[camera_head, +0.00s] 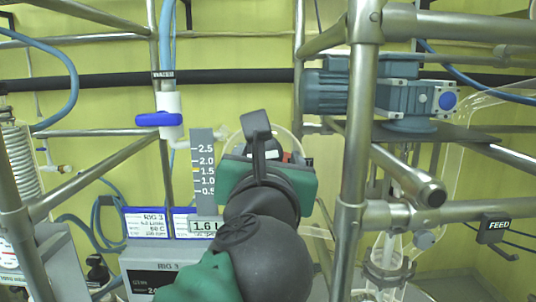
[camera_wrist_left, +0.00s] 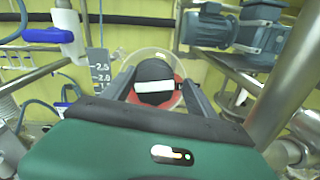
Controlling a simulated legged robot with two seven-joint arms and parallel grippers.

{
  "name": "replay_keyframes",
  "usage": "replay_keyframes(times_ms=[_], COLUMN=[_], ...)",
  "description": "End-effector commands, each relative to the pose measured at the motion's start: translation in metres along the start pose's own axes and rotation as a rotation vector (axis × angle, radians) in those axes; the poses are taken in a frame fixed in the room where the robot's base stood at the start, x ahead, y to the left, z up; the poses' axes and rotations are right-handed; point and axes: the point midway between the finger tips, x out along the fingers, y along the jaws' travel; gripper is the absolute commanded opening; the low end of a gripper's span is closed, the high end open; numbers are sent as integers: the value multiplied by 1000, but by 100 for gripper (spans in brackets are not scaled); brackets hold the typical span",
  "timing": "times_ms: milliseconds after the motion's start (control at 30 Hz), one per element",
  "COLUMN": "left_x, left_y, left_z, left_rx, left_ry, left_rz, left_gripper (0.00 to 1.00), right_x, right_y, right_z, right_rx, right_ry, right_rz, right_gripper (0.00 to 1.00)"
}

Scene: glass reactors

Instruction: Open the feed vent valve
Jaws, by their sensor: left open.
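My left gripper (camera_head: 262,140) is open in front of a glass vessel in the head view. In the left wrist view the fingers of my left gripper (camera_wrist_left: 157,82) stand either side of a round black knob (camera_wrist_left: 153,72) with a white band. A red part (camera_wrist_left: 177,92) and a clear glass rim surround the knob. Whether the fingers touch it I cannot tell. In the head view the gripper hides most of the knob. No label marks it as the feed vent valve. A blue-handled white valve (camera_head: 160,119) sits on a pipe to the left; it also shows in the left wrist view (camera_wrist_left: 48,35). My right gripper is not in view.
Steel frame posts (camera_head: 352,130) and a blue-grey motor (camera_head: 345,92) stand right of the gripper. A grey level scale (camera_head: 204,165) and a 1.6 L display (camera_head: 204,226) are close on the left.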

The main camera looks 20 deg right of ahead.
Motion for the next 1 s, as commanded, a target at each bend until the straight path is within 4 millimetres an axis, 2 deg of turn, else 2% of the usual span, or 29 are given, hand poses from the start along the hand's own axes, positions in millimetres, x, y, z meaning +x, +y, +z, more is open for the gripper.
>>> replay_keyframes(times_ms=[233, 700, 1000], left_x=[-4, 2, 2], left_y=[6, 3, 2], left_z=[1, 0, 0], left_rx=[-3, -1, -11], left_ry=[-3, 0, -2], left_rz=[-1, 4, 5], left_gripper=[65, 5, 5], right_x=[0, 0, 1], right_y=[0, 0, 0], right_z=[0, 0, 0], right_rx=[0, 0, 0], right_ry=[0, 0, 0], right_rz=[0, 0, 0], right_gripper=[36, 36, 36])
